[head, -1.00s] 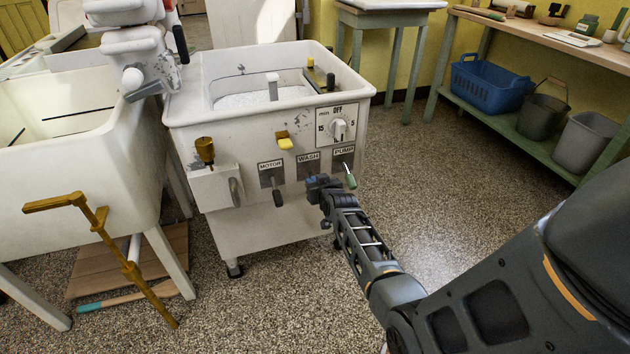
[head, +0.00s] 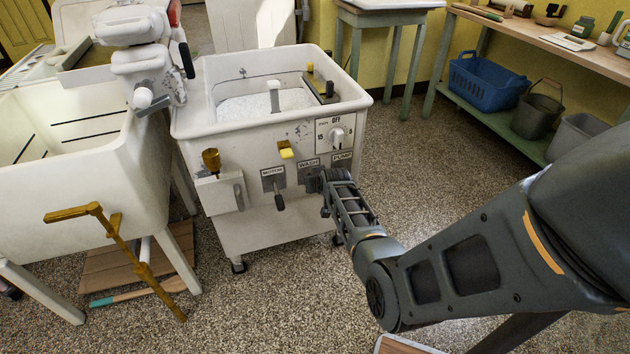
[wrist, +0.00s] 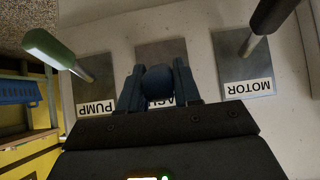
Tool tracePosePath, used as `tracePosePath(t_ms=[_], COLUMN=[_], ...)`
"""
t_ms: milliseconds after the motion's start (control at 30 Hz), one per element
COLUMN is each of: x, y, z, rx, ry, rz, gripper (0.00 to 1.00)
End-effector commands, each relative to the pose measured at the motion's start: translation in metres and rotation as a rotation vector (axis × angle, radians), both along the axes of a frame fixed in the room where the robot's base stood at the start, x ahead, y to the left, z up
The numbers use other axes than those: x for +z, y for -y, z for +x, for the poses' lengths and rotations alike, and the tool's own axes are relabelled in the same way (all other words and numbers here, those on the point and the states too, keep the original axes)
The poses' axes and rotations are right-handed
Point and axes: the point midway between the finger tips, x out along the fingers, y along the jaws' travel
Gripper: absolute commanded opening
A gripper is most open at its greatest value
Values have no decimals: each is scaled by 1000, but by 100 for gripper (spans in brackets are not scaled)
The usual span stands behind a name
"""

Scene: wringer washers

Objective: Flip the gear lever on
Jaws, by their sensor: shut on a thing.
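The white wringer washer (head: 250,220) has a front panel with plates marked MOTOR, WASH and PUMP. My gripper (wrist: 157,88) is at the WASH plate (wrist: 160,52), its two fingers shut on a rounded dark blue lever knob (wrist: 158,84). In the head view my gripper (head: 322,181) and wrist cover most of that lever. The motor lever (head: 278,197), with a dark handle, hangs down to the left; it also shows in the wrist view (wrist: 265,20). The green-handled pump lever (wrist: 50,48) shows beside my gripper in the wrist view and is hidden in the head view.
A yellow-tipped lever (head: 286,153) and a timer dial (head: 337,136) sit above the plates. A brass-coloured crank stand (head: 120,240) and a white sink (head: 90,170) are at left. A bench with a blue basket (head: 485,85) stands at right.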

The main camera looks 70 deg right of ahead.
Motion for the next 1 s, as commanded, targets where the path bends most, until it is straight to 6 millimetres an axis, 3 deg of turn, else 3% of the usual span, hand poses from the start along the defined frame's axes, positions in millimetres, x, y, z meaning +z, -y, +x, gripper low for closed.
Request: tracePosePath(t_ms=[233, 267, 467, 767, 1000], x=[1, 1, 1, 3, 23], y=[0, 0, 0, -1, -18], z=[1, 1, 1, -1, -15], rx=[1, 1, 0, 1, 2], ry=[2, 2, 1, 1, 0], rz=[-1, -1, -2, -3, -4], gripper=[0, 34, 53, 53, 53])
